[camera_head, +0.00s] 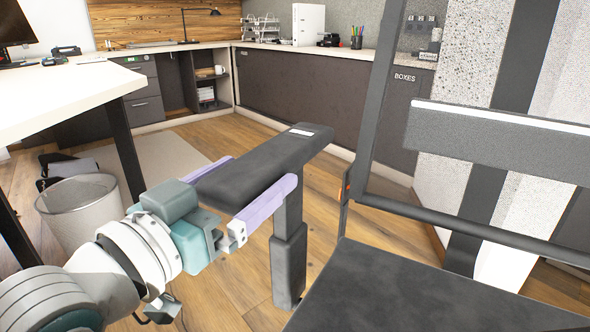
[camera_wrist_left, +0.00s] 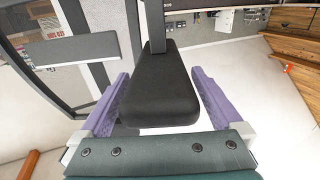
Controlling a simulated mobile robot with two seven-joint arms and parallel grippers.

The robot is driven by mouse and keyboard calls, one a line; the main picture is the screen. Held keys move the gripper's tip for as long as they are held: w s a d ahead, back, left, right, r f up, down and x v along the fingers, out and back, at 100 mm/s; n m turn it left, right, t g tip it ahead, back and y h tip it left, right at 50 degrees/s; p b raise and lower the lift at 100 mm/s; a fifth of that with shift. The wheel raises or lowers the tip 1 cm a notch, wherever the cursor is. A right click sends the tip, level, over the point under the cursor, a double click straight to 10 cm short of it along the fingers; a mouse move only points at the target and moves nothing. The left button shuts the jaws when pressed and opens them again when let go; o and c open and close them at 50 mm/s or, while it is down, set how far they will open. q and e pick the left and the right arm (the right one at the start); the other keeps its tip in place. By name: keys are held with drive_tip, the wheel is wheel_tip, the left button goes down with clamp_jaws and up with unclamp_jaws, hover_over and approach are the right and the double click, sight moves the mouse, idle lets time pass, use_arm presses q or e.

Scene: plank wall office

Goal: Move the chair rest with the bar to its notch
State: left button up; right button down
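The chair rest, a dark armrest pad (camera_head: 252,172) with a small white label at its far end, sits on an upright dark post (camera_head: 288,240) beside the chair seat (camera_head: 425,295). My left gripper (camera_head: 262,168) is open, with one lilac finger along each side of the pad. In the left wrist view the pad (camera_wrist_left: 158,92) lies between the fingers, with a narrow gap at the right finger; contact at the left finger is unclear. I cannot clearly make out the bar or the notch. My right gripper is not in view.
The dark chair back frame (camera_head: 375,90) rises at the right, with a backrest panel (camera_head: 490,140) across it. A white desk (camera_head: 70,90) and a wire waste bin (camera_head: 82,215) stand at the left. Cabinets line the back. Some wooden floor behind the armrest is clear.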

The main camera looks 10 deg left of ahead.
sight(212, 204)
use_arm(q)
drive_tip(key=shift+s+f, duration=0.15)
drive_tip(key=shift+s, duration=0.1)
drive_tip(key=shift+s+a+p, duration=0.2)
drive_tip(key=shift+s+p, duration=0.1)
drive_tip(key=shift+s, duration=0.05)
drive_tip(key=p+v, duration=0.2)
drive_tip(key=v, duration=0.6)
drive_tip(key=shift+s+a, duration=0.15)
drive_tip(key=shift+s, duration=0.2)
